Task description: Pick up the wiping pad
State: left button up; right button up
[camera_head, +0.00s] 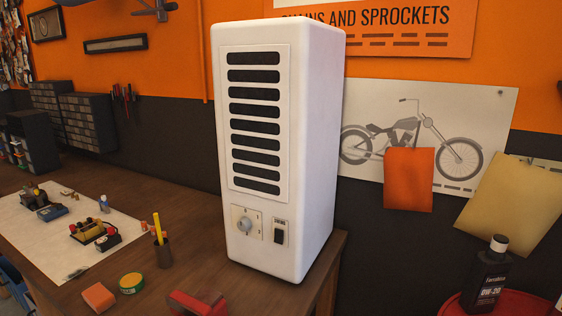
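A small orange block (98,297) that looks like a sponge or pad lies flat near the front edge of the picture, on the brown wooden workbench (190,254). It is the thing most like the wiping pad, though I cannot tell for sure. Nothing covers it and nothing touches it from above. Neither of my grippers shows in the head view.
A round green-and-yellow tin (131,283), a dark pen cup (162,252) and a red object (197,303) lie near the block. A tall white heater-like box (312,150) stands at the bench's right end. A dark bottle (489,275) stands right on a red surface.

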aim_at(97, 297)
jog(key=u, duration=1.25)
